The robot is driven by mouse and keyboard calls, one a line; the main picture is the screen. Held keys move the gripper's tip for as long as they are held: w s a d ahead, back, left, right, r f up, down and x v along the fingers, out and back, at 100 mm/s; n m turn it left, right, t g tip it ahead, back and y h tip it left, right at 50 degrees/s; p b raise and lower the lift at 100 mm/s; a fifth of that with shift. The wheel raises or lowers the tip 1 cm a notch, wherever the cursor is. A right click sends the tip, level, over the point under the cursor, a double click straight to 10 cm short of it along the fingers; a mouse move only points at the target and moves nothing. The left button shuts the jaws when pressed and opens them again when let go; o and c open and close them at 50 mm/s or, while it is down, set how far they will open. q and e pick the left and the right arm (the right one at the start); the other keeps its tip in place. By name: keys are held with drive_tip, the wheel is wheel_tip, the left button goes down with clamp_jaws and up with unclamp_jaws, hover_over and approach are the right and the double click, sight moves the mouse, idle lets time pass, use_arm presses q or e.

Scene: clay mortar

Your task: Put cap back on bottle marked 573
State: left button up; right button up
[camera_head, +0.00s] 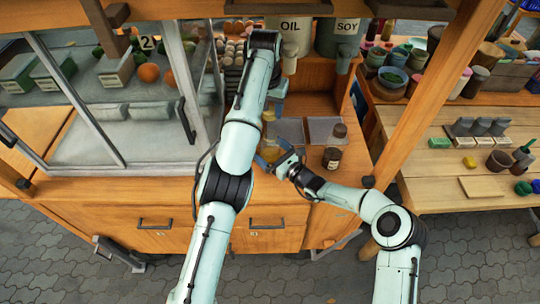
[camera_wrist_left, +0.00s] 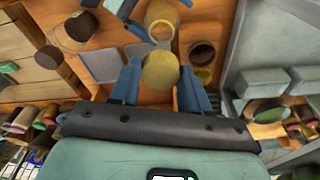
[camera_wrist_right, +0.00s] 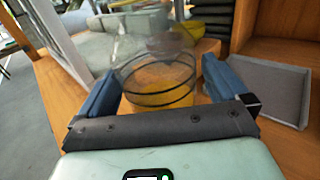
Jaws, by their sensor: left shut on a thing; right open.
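My left gripper (camera_wrist_left: 157,88) is shut on a round, olive-yellow cap (camera_wrist_left: 160,70) and holds it in the air over the counter. In the head view this gripper (camera_head: 275,98) points down from above. A clear bottle (camera_wrist_right: 158,82) with dark rings and yellow liquid stands on the counter in the right wrist view. My right gripper (camera_wrist_right: 163,88) is open, with one finger on each side of the bottle. It also shows low at the counter's front in the head view (camera_head: 273,155). I cannot read a number on the bottle.
Two dark brown bottles (camera_head: 332,158) stand right of my right gripper. A grey tray (camera_wrist_right: 267,90) lies behind on the counter. A brown pot (camera_wrist_left: 203,53) and a yellow bowl (camera_wrist_right: 190,28) stand beyond the bottle. A glass case (camera_head: 110,120) stands close on the left.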

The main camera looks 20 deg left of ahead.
drive_tip(key=shift+w+a, duration=0.2)
drive_tip(key=shift+a, duration=0.05)
drive_tip(key=c, duration=1.5)
use_arm(q)
drive_tip(key=shift+f, duration=2.5)
use_arm(e)
drive_tip(key=shift+o, duration=0.2)
use_arm(q)
drive_tip(key=shift+f, duration=0.15)
drive_tip(key=shift+f, duration=0.75)
drive_tip(key=shift+f, duration=0.6)
